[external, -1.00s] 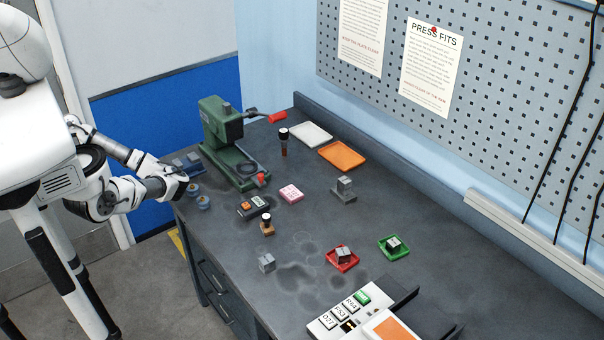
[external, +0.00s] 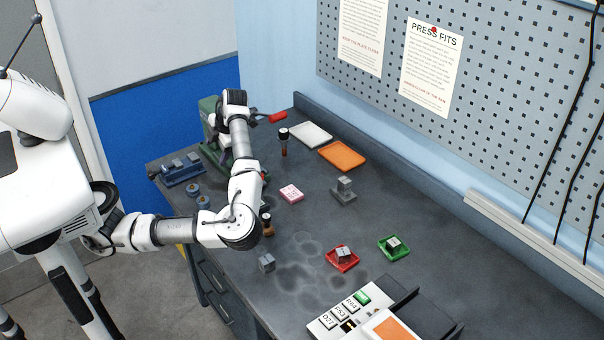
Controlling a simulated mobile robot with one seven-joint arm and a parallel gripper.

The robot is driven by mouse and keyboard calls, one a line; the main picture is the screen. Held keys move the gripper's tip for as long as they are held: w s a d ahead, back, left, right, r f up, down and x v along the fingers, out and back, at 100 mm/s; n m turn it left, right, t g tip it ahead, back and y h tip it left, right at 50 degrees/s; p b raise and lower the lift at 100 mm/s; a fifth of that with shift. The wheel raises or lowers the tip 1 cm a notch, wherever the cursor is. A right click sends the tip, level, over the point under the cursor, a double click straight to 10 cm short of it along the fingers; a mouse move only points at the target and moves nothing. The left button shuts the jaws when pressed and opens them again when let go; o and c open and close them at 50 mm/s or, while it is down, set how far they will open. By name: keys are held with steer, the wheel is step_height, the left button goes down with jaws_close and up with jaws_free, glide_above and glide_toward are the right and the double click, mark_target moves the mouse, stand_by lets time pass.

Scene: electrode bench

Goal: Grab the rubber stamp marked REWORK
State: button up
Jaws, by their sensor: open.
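A small stamp-like piece with a dark knob and a brown base (external: 268,230) stands on the bench, just right of my elbow, which partly covers it. No lettering is readable on either, so I cannot tell which is marked REWORK. My arm reaches over the bench, and its dark far end with my gripper (external: 235,97) is up in front of the press. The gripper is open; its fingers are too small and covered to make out.
The green press (external: 208,112) is largely behind my forearm. A pink block (external: 291,193), a grey block (external: 266,263), a red tray (external: 342,265) and a green tray (external: 393,255) lie on the bench. An orange tray (external: 342,156) and a white tray (external: 311,134) are at the back.

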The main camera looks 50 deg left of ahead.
steer(key=w+d+f+m+t+h+b, duration=0.1)
steer(key=w+d+m+t+h+b, duration=0.15)
steer(key=d, duration=1.05)
steer(key=h, duration=0.2)
glide_above(266, 216)
steer(key=shift+g, duration=0.25)
step_height(266, 216, down, 7)
steer(key=shift+a+f, duration=0.1)
steer(key=shift+f, duration=0.05)
steer(key=shift+f+p, duration=1)
steer(key=shift+f, duration=2.05)
steer(key=c, duration=1.1)
